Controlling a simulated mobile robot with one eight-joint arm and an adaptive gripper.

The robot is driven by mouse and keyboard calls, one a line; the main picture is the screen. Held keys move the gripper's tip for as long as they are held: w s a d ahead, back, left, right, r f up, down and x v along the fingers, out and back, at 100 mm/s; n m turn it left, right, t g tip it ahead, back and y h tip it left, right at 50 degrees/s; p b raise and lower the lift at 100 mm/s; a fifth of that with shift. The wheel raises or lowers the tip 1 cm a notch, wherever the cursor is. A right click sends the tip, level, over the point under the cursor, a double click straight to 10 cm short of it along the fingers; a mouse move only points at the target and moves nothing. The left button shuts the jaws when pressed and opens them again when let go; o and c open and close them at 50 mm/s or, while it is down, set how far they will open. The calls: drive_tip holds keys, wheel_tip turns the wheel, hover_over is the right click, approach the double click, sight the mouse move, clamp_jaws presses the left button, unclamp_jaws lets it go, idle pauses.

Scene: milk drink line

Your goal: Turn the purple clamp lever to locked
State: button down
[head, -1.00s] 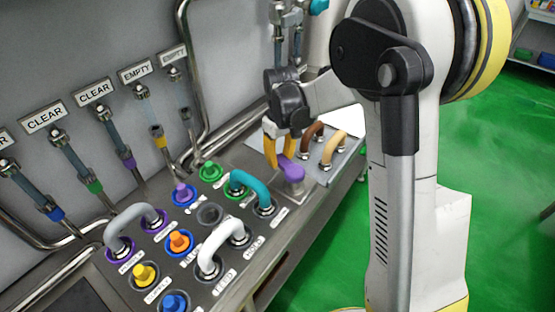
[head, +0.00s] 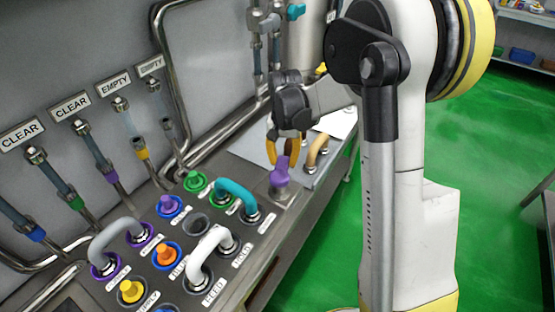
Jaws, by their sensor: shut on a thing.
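The purple clamp lever (head: 280,172) stands on a square metal base (head: 281,192) at the right end of the control panel in the head view. Its handle points up and away toward my gripper. My gripper (head: 285,150) has yellow-orange fingers and comes down from above and behind the lever. The fingers are closed around the upper end of the lever. The exact contact is partly hidden by the fingers and the small scale. Any locked marking by the lever is too small to read.
A teal hose (head: 237,190) arches just left of the lever. A white hose (head: 208,247), a grey hose (head: 112,235) and several coloured knobs fill the panel. A tan handle (head: 317,148) stands close on the right. Green floor (head: 490,200) lies open beyond my arm.

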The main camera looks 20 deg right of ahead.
drive_tip(key=shift+s+d+m, duration=0.45)
drive_tip(key=shift+m, duration=0.6)
drive_tip(key=shift+s+d+m, duration=0.4)
drive_tip(key=shift+m, duration=0.65)
drive_tip(key=c, duration=1)
unclamp_jaws()
drive_tip(key=shift+d, duration=0.1)
wheel_tip(320, 180, up, 12)
drive_tip(key=s+a+n+t, duration=0.2)
drive_tip(key=s+a+n, duration=0.1)
drive_tip(key=s, duration=0.3)
drive_tip(key=s+a+n+t+b, duration=0.1)
drive_tip(key=s+a+n+t, duration=0.1)
drive_tip(key=s+n, duration=0.2)
drive_tip(key=s+a+n+t, duration=0.3)
drive_tip(key=s, duration=0.6)
drive_tip(key=shift+s+a+r+n+b, duration=0.1)
drive_tip(key=shift+a+r+n+b, duration=0.2)
drive_tip(key=shift+a+n+b, duration=0.1)
